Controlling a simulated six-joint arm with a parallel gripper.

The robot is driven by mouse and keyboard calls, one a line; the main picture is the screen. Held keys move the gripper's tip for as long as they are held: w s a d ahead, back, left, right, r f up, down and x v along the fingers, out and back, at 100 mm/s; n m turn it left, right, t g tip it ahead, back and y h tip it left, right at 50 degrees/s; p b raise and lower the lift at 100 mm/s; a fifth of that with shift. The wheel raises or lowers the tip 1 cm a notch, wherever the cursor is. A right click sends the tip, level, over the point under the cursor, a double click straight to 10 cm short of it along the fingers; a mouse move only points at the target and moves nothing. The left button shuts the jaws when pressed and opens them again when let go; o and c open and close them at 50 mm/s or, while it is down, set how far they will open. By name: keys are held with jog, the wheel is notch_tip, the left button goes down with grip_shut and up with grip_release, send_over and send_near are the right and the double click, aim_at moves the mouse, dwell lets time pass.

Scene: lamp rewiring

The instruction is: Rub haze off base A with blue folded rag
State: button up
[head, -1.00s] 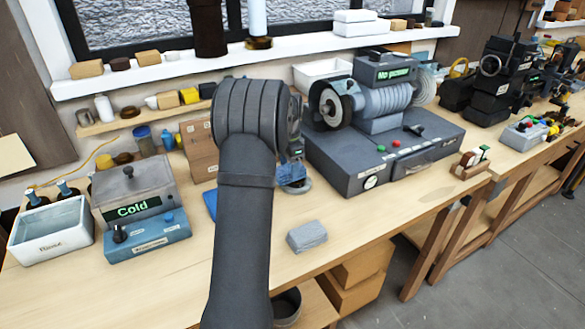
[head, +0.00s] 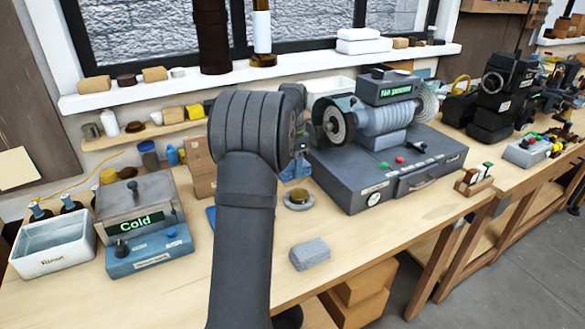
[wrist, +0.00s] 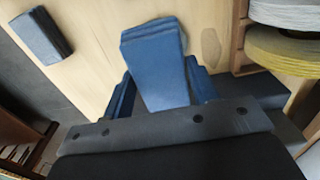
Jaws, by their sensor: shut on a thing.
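My gripper (wrist: 160,95) is shut on a blue folded rag (wrist: 155,50), which sticks out between its dark blue jaws in the wrist view. In the head view my arm hides much of the gripper, and a bit of blue shows at its lower end (head: 296,171). A small round brass-coloured piece with a pale grey rim (head: 298,199) sits on the bench just below and in front of the gripper, apart from it. It may be base A; no label is readable. Any haze on it is too small to tell.
A grey folded cloth (head: 310,254) lies near the bench's front edge; it also shows in the wrist view (wrist: 41,36). The grey polishing machine (head: 390,170) stands to the right, reading "No power". A "Cold" unit (head: 138,215) and white tray (head: 53,250) stand left.

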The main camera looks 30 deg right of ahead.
jog(key=shift+s+r, duration=0.1)
jog(key=s+r, duration=0.4)
jog(key=s, duration=0.1)
jog(key=shift+s+r, duration=0.4)
dwell(0.3)
dwell(0.4)
